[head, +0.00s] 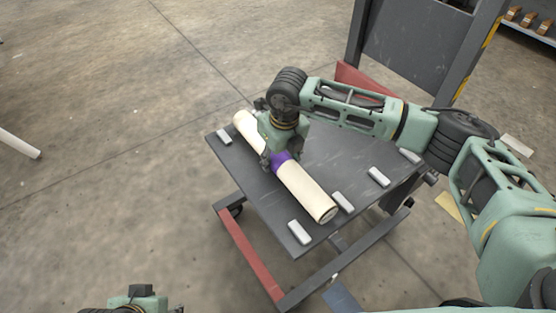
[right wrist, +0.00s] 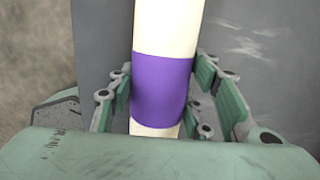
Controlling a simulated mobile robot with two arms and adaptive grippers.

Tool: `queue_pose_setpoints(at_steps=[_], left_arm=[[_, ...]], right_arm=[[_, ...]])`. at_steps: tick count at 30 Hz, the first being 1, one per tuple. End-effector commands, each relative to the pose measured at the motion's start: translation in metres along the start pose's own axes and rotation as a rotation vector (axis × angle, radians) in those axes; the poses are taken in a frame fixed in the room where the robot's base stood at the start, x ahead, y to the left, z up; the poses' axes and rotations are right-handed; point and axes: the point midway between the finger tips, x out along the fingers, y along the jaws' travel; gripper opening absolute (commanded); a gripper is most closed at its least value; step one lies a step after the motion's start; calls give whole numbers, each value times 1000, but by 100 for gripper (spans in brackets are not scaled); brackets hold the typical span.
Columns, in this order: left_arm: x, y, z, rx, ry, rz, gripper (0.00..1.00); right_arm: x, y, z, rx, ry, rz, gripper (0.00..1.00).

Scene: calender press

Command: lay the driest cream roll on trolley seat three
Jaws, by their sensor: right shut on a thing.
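A cream roll (head: 306,190) with a purple band (head: 281,158) lies lengthwise over the dark trolley top (head: 262,193). My right gripper (head: 277,160) comes down from above and is shut on the roll at its band. In the right wrist view the fingers stand on both sides of the purple band (right wrist: 162,90). Light grey blocks on the trolley top mark seats, such as one near the front corner (head: 300,232) and one beside the roll's near end (head: 343,202). I cannot tell whether the roll touches the top. My left gripper (head: 140,298) shows only in part at the bottom edge.
A white roll or pipe (head: 18,143) lies at the far left. A shelf with brown items (head: 528,18) is at the top right. The concrete floor at left is mostly clear.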

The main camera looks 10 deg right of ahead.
Motion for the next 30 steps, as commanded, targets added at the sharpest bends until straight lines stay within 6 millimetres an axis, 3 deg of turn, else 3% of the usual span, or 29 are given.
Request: queue_pose_setpoints(at_steps=[12, 13, 19, 30], left_arm=[[5, 0, 2, 0, 0, 0, 42], [5, 0, 2, 0, 0, 0, 42], [4, 0, 1, 0, -1, 0, 42], [0, 0, 0, 0, -1, 0, 42]], right_arm=[[11, 0, -1, 0, -3, 0, 5], [12, 0, -2, 0, -1, 0, 47], [11, 0, -2, 0, -1, 0, 64], [6, 0, -1, 0, -1, 0, 64]])
